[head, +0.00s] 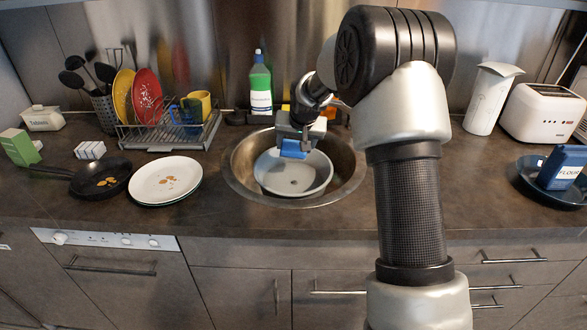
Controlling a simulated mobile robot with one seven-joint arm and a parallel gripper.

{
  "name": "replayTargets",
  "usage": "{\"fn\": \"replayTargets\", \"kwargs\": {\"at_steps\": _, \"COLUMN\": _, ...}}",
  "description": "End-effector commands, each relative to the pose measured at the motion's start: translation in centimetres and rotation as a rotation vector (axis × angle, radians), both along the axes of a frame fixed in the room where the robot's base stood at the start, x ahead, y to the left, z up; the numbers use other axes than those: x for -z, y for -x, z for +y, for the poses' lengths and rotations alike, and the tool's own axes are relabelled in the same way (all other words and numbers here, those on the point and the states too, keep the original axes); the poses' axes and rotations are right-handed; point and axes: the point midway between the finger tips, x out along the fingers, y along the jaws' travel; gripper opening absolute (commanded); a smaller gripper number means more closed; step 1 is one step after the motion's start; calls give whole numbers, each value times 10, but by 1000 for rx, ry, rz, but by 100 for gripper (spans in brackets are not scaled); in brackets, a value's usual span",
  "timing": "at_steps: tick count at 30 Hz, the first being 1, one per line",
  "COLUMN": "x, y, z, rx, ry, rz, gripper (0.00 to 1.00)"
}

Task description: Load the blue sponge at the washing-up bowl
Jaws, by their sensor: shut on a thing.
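The blue sponge (293,150) is held in my gripper (294,142) above the back part of the washing-up bowl. My gripper is shut on the sponge, and the arm reaches in from the right. The white washing-up bowl (293,187) sits inside the round metal sink (239,181). Some small dark marks show on the bowl's floor. From this view I cannot tell whether the sponge touches the bowl. The tap behind is mostly hidden by my gripper and arm.
A green bottle (260,85) stands behind the sink. A dish rack (168,132) holds plates and mugs at the back left. Plates with crumbs (166,181) and a dark pan (101,180) lie left of the sink. A toaster (541,113) and white jug (490,99) stand right.

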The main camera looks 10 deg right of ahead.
Motion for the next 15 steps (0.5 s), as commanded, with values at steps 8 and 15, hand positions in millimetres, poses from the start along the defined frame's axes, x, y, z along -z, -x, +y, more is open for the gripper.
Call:
{"fn": "replayTargets", "kwargs": {"at_steps": 8, "x": 0, "y": 0, "z": 0, "rx": 0, "ry": 0, "rz": 0, "gripper": 44}}
{"fn": "replayTargets", "kwargs": {"at_steps": 15, "x": -15, "y": 0, "z": 0, "rx": 0, "ry": 0, "rz": -1, "gripper": 44}}
